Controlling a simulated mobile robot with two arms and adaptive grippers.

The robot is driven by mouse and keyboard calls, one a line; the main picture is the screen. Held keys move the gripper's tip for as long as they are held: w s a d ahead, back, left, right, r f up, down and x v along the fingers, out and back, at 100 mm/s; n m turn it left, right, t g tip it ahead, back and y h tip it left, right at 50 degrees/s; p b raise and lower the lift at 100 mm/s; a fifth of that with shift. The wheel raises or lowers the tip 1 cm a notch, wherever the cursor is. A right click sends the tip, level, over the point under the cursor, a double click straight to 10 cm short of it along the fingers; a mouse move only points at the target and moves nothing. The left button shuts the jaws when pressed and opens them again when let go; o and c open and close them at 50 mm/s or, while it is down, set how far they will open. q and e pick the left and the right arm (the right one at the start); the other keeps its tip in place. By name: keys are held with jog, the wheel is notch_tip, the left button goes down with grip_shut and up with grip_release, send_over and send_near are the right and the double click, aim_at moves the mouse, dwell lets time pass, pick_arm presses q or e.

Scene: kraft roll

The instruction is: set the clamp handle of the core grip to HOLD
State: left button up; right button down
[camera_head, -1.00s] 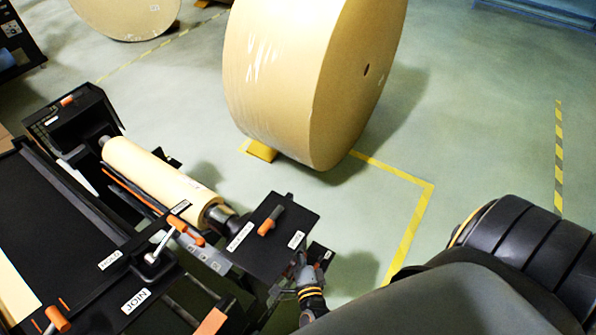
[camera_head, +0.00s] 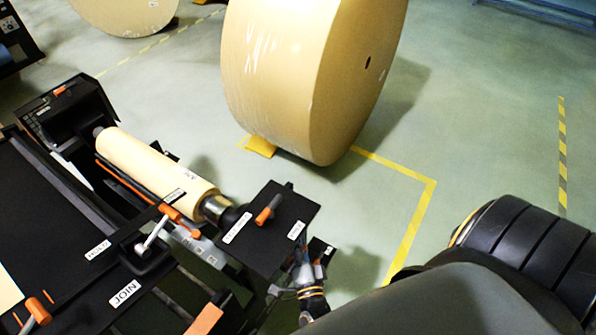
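The core grip is a black box (camera_head: 283,247) at the near end of the kraft roll's shaft. My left gripper is not in view.
A narrow kraft roll (camera_head: 155,172) lies on the shaft. A lever (camera_head: 152,235) stands near a JOIN label (camera_head: 125,292), with other orange handles (camera_head: 38,310) around. A large kraft roll (camera_head: 290,80) stands on the floor behind.

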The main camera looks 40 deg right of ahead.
jog(key=shift+s+a+r+n+t+y+b, duration=0.3)
jog(key=shift+a+r+n+t+y+b, duration=0.4)
jog(key=shift+n+t+y+b, duration=1.95)
jog(key=shift+s+a+r+n+t+y+b, duration=0.55)
jog(key=shift+n+y+b, duration=1)
jog(key=shift+n, duration=2.65)
jog(key=shift+s+a+r+n+t+y+b, duration=0.1)
jog(key=shift+a+r+n+t+y+b, duration=0.7)
jog(key=shift+n+t+y+b, duration=1.8)
jog(key=n+g+p, duration=0.1)
jog(key=n+g, duration=0.1)
jog(key=shift+a+g, duration=0.15)
jog(key=shift+g, duration=0.25)
jog(key=c, duration=1.5)
grip_release()
